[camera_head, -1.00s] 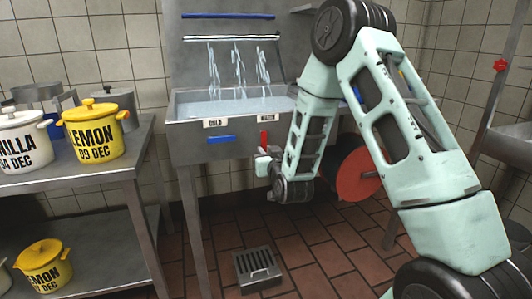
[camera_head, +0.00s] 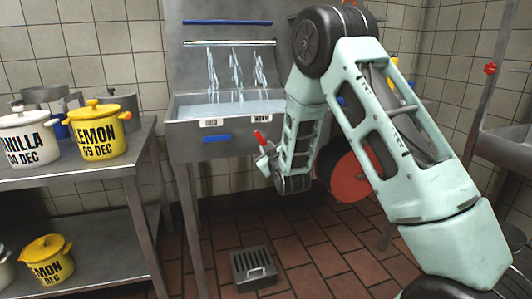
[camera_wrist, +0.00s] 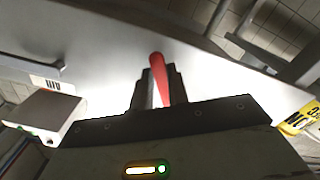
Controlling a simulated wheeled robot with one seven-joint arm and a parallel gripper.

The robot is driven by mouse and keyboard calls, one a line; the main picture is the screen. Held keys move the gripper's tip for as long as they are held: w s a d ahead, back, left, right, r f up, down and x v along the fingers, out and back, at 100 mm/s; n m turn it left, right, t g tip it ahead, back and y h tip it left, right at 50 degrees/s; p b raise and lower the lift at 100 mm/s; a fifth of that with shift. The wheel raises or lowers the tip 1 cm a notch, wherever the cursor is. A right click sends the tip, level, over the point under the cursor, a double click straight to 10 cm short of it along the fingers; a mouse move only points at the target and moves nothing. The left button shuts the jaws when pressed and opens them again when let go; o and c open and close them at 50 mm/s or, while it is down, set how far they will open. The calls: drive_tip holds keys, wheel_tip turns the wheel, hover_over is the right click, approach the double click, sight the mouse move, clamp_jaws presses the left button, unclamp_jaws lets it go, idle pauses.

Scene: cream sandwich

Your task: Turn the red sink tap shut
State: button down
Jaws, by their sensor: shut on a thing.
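The red tap lever (camera_head: 260,136) shows at the front of the steel sink (camera_head: 183,110), below its rim. It leans up and to the left. My gripper (camera_head: 265,150) is around the lever, with only its red end clearly showing. In the wrist view the red lever (camera_wrist: 157,70) stands between the two dark fingers of my gripper (camera_wrist: 160,88), which are shut on it. Water streams (camera_head: 236,75) run down from the bar at the back into the sink. The tap's body is mostly hidden behind my gripper.
A steel table (camera_head: 90,170) with labelled pots stands at the left, including a yellow lemon pot (camera_head: 98,138). A red reel (camera_head: 350,178) is behind my arm. A floor drain (camera_head: 253,268) lies below. A blue handle (camera_head: 217,138) is on the sink front.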

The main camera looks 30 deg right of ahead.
drive_tip(key=n, duration=0.2)
drive_tip(key=d+r+n, duration=0.1)
drive_tip(key=n, duration=0.2)
drive_tip(key=shift+s+d+r+n+p, duration=0.2)
drive_tip(key=shift+s+r+n+p, duration=0.05)
drive_tip(key=shift+r+n+p, duration=0.1)
drive_tip(key=n, duration=0.2)
drive_tip(key=r+n+p, duration=0.1)
drive_tip(key=n, duration=0.1)
drive_tip(key=r+n+p, duration=0.1)
drive_tip(key=n, duration=0.1)
drive_tip(key=shift+s+d+r, duration=0.1)
drive_tip(key=shift+d+r, duration=0.05)
drive_tip(key=shift+d, duration=0.2)
drive_tip(key=c, duration=1.4)
unclamp_jaws()
drive_tip(key=shift+o, duration=0.2)
